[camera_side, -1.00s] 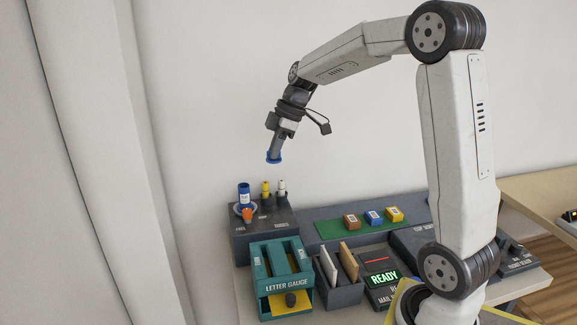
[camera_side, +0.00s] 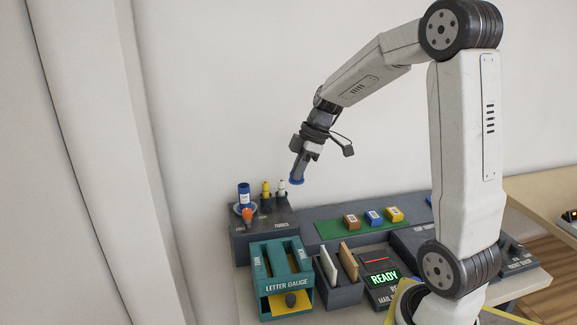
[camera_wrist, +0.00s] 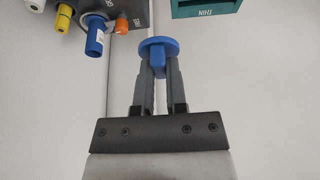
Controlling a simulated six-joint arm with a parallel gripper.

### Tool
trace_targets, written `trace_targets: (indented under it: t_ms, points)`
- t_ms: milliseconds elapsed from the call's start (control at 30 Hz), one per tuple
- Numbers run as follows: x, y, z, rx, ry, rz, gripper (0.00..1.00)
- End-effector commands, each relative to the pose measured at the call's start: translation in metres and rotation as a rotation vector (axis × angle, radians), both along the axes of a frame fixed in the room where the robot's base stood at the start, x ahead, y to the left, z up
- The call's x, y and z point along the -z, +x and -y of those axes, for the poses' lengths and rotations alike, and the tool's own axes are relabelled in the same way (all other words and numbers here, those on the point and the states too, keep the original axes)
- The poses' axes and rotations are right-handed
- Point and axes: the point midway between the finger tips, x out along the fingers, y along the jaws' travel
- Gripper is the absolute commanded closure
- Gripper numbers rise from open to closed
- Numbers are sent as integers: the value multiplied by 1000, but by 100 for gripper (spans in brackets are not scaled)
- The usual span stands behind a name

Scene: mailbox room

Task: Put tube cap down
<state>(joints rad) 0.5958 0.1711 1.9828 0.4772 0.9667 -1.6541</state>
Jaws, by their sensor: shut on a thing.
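My gripper (camera_side: 298,171) is shut on a blue tube cap (camera_side: 296,181) and holds it in the air, above and to the right of the tube rack. In the wrist view the round cap (camera_wrist: 158,47) sits between the two fingertips (camera_wrist: 158,72). The open blue tube (camera_side: 244,195) stands in the dark tube rack (camera_side: 262,240) at the table's left end. It also shows at the upper left of the wrist view (camera_wrist: 95,38). The cap is apart from the tube and the rack.
Beside the blue tube are an orange piece (camera_side: 248,215), a yellow tube (camera_side: 266,190) and a white tube (camera_side: 282,188). The teal letter gauge (camera_side: 282,262) stands in front. A green mat (camera_side: 335,230) with small boxes lies to the right. The air around the cap is clear.

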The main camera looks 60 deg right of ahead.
Motion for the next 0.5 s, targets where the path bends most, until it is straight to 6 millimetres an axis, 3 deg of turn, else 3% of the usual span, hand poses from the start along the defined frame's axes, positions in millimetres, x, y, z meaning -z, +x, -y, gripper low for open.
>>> trace_targets:
  t_ms: [200, 500]
  points:
    - [25, -33, 3, 5, 0, -3, 100]
    - [36, -47, 3, 3, -2, -1, 100]
